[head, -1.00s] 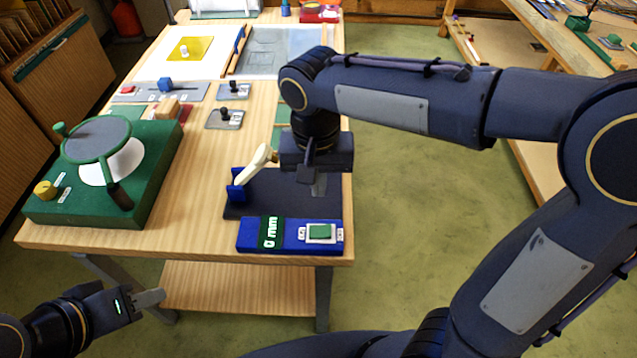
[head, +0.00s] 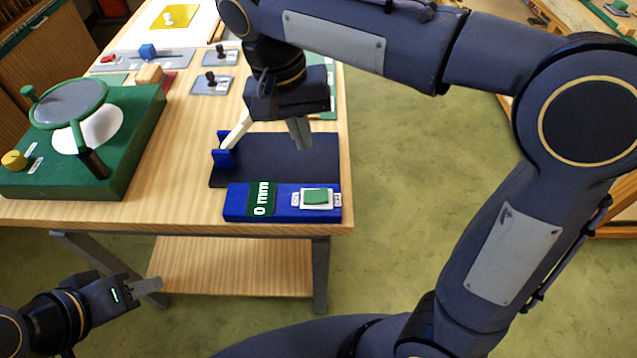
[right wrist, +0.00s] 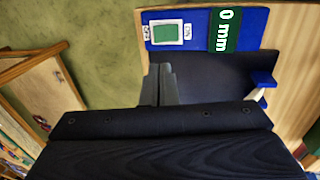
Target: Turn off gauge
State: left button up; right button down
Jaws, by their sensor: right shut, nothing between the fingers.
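The gauge is a blue block (head: 235,203) at the table's front edge with a dark base plate (head: 275,172) behind it. Its display (head: 262,198) is lit and reads "0 mm". A green rocker switch (head: 316,196) sits in a white frame on its right part, between small labels. In the right wrist view the switch (right wrist: 166,32) and display (right wrist: 226,30) show at the top. My right gripper (head: 302,140) is shut and empty, above the dark plate and behind the switch, apart from it. My left gripper (head: 150,286) is low at left, off the table; its fingers look together.
A green device with a round tilted plate (head: 70,103) stands on the left of the table. A cream lever (head: 236,132) rises by a blue bracket (head: 222,152) left of the dark plate. Small switch plates (head: 213,82) lie further back.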

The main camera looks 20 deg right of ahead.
aim_at(322, 194)
jog(key=f, duration=0.4)
jog(key=d+f, duration=0.1)
jog(key=f, duration=0.4)
jog(key=d+f, duration=0.1)
jog(key=f, duration=0.3)
jog(key=shift+s+d+f+b, duration=0.2)
jog(key=shift+s+d+b, duration=0.05)
jog(key=shift+s+b, duration=0.1)
